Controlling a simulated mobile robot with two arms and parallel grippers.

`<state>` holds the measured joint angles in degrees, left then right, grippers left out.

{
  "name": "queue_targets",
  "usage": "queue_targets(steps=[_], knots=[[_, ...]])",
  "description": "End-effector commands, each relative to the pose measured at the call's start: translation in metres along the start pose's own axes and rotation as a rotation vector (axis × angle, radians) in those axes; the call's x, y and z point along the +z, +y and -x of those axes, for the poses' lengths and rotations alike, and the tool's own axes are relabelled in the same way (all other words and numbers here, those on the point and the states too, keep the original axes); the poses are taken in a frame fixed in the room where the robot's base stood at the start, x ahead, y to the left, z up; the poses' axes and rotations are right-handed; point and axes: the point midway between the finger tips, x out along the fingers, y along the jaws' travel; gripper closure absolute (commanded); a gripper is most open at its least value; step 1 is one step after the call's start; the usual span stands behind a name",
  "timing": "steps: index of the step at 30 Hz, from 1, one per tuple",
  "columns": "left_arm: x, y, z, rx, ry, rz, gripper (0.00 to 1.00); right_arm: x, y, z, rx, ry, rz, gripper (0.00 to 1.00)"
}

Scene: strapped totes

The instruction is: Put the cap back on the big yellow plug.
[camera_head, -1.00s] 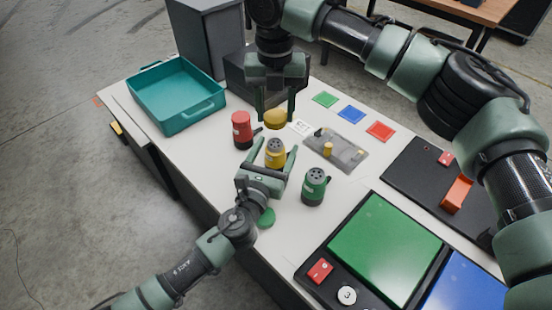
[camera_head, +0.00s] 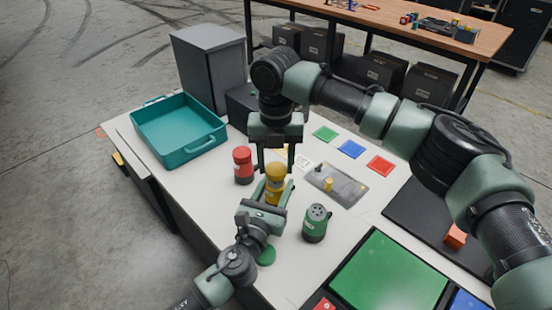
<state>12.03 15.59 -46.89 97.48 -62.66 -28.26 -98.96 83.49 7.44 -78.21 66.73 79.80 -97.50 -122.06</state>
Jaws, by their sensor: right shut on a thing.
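The big yellow plug (camera_head: 274,197) stands upright on the white table, partly hidden by my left gripper. My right gripper (camera_head: 276,168) points down from above, shut on the yellow cap (camera_head: 275,169). The cap is at the top of the yellow plug; I cannot tell if it is seated or just above it. My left gripper (camera_head: 272,190) reaches in from the front, one finger on each side of the yellow plug; I cannot tell if the fingers press on it.
A red plug (camera_head: 243,165) stands left and a green plug (camera_head: 315,224) with a holed top stands right. A green disc (camera_head: 266,256) lies near the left wrist. A grey tray (camera_head: 345,190), a teal tray (camera_head: 178,128) and coloured squares (camera_head: 351,149) are around.

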Motion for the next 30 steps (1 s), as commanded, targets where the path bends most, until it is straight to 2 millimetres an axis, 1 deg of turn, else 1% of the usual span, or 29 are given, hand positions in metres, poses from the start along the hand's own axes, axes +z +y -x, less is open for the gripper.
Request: queue_targets(steps=[14, 17, 24, 30], knots=[[0.000, 0.000, 0.000, 0.000, 0.000, -0.001, 1.00, 0.000, 0.000, 0.000, 0.000, -0.001, 0.000, 0.90], [0.000, 0.000, 0.000, 0.000, 0.000, -0.001, 1.00, 0.000, 0.000, -0.003, 0.000, -0.001, 0.000, 0.90], [0.000, 0.000, 0.000, 0.000, 0.000, -0.001, 1.00, 0.000, 0.000, -0.016, 0.002, -0.001, 0.001, 0.90], [0.000, 0.000, 0.000, 0.000, 0.000, 0.000, 1.00, 0.001, 0.000, -0.018, 0.001, -0.002, 0.001, 0.90]])
